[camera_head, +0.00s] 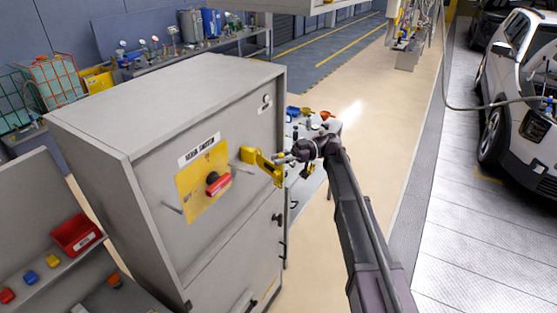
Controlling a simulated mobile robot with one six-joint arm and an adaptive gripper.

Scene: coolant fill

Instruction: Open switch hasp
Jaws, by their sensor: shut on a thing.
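The grey cabinet (160,117) carries a yellow plate (187,183) with a red-handled main switch (219,184) below a white label. To the right of the plate, a yellow hasp (265,165) sticks out from the cabinet front. My gripper (281,158) reaches the hasp from the right and is shut on it at its outer part. The fingertips are small in this view, and the exact contact is partly hidden.
Behind my gripper is a small table (306,183) with coloured items on it. A shelf with a red bin (75,235) stands at the lower left. A white car (520,100) is at the right. The beige floor (385,110) between is clear.

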